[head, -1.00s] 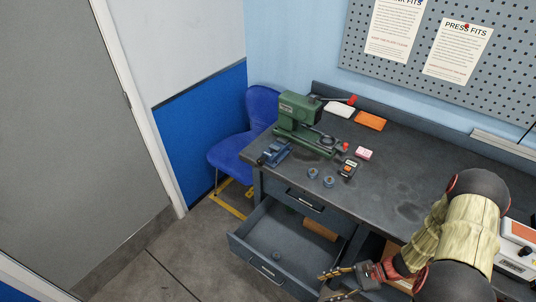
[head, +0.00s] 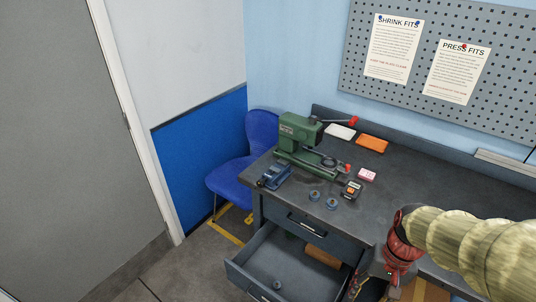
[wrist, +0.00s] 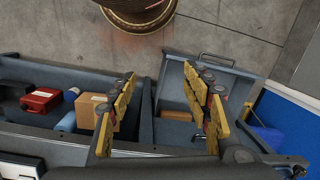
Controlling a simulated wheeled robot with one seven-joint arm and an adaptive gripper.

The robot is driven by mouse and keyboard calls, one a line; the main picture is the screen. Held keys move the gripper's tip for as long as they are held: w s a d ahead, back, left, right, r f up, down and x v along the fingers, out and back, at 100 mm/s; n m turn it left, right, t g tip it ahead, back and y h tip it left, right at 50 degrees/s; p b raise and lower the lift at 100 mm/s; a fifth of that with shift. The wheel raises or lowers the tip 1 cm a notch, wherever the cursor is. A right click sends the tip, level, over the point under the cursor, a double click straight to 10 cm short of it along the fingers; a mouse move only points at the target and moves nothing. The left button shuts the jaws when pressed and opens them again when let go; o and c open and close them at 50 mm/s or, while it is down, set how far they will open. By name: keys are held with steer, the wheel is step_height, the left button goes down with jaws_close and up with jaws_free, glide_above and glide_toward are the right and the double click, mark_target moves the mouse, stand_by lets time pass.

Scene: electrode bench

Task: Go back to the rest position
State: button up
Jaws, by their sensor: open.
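My gripper (head: 362,286) is at the bottom edge of the head view, in front of the bench, beside the open drawer; its fingertips are partly cut off there. In the wrist view my gripper (wrist: 163,92) shows two yellow-padded fingers spread wide apart with nothing between them. The wrist camera looks down on the open drawer (wrist: 240,84) and the floor. My arm hides the right part of the bench in the head view.
The open drawer (head: 243,271) juts out from the bench (head: 400,178). A green press (head: 300,138), blue vise (head: 274,177) and small rings stand on top. A blue chair (head: 232,170) is left. A cardboard box (wrist: 92,108) and red case (wrist: 41,99) lie in a compartment.

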steer(key=s+a+r+n+t+b, duration=0.1)
steer(key=a+r+n+t, duration=0.1)
steer(key=r, duration=0.4)
steer(key=s+a+r+n+t+h+b, duration=0.1)
steer(key=a+r+n+t+b, duration=0.1)
steer(key=a+r+t, duration=0.2)
steer(key=shift+b+v, duration=0.3)
steer(key=shift+v, duration=0.75)
steer(key=shift+w, duration=0.2)
steer(key=shift+c, duration=0.3)
